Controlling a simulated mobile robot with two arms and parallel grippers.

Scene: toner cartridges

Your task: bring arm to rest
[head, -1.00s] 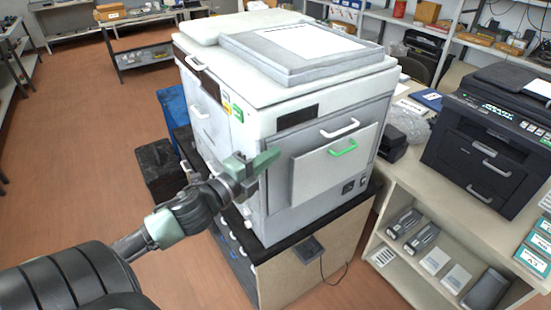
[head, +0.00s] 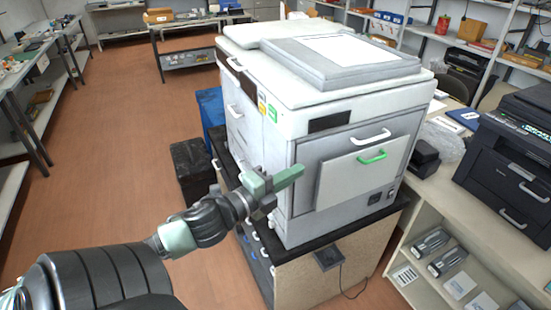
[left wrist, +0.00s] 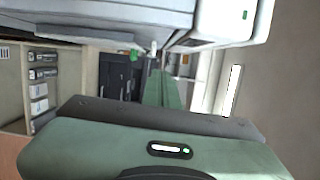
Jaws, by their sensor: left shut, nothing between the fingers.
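My left gripper (head: 287,178) shows in the head view, in front of the left part of the big white printer's front (head: 350,172). Its green fingers are shut with nothing between them. In the left wrist view the closed fingers (left wrist: 165,92) point away from the camera, with the white printer body (left wrist: 100,18) above them. The printer's front panel with the green handle (head: 372,156) is closed. I cannot tell how wide the gap between fingers and printer is. My right gripper is in neither view.
The printer stands on a black-topped stand (head: 340,238). A black printer (head: 512,165) sits on a shelf unit to the right, with toner cartridges (head: 447,262) below. A blue bin (head: 211,108) and a black box (head: 192,168) stand left of the stand. Open floor (head: 110,150) lies at left.

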